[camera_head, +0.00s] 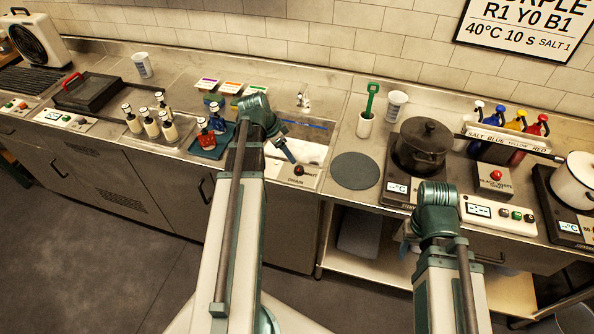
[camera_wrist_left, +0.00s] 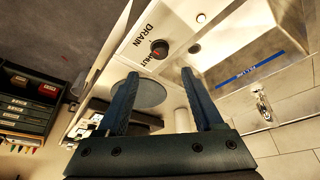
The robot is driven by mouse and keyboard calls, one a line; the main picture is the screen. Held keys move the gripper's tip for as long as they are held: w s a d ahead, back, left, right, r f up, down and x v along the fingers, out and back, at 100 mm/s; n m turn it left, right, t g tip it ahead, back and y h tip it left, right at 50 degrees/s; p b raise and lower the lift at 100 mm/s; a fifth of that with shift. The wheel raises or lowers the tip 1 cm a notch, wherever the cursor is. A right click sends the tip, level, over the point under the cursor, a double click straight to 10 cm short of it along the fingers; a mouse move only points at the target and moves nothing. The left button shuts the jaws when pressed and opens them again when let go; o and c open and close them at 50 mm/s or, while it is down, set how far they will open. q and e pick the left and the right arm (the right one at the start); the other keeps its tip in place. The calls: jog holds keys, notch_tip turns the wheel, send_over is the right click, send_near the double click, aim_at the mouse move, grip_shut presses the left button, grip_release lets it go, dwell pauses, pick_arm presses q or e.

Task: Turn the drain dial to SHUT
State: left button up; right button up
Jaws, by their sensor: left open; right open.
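The drain dial (camera_head: 298,170) is a small dark knob with a red mark on the white panel at the front of the sink. In the left wrist view the dial (camera_wrist_left: 159,49) sits between the words DRAIN and SHUT, the latter partly covered by the knob. My left gripper (camera_head: 290,157) is just above and left of the dial. In the left wrist view its two blue fingers (camera_wrist_left: 155,85) are apart and empty, with the dial beyond the gap. My right arm (camera_head: 437,215) is at the right front; its gripper fingers are hidden.
The sink basin (camera_head: 310,150) lies behind the dial, with a faucet (camera_head: 303,100) at the wall. A grey round mat (camera_head: 355,171) lies to the right. A blue tray (camera_head: 213,147) with bottles stands left of my left wrist. A black pot (camera_head: 422,150) stands on a hotplate.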

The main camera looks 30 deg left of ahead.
aim_at(299, 168)
pick_arm(q)
jog(key=b+x, duration=0.8)
jog(key=x, duration=0.2)
jog(key=shift+f, duration=0.1)
grip_shut()
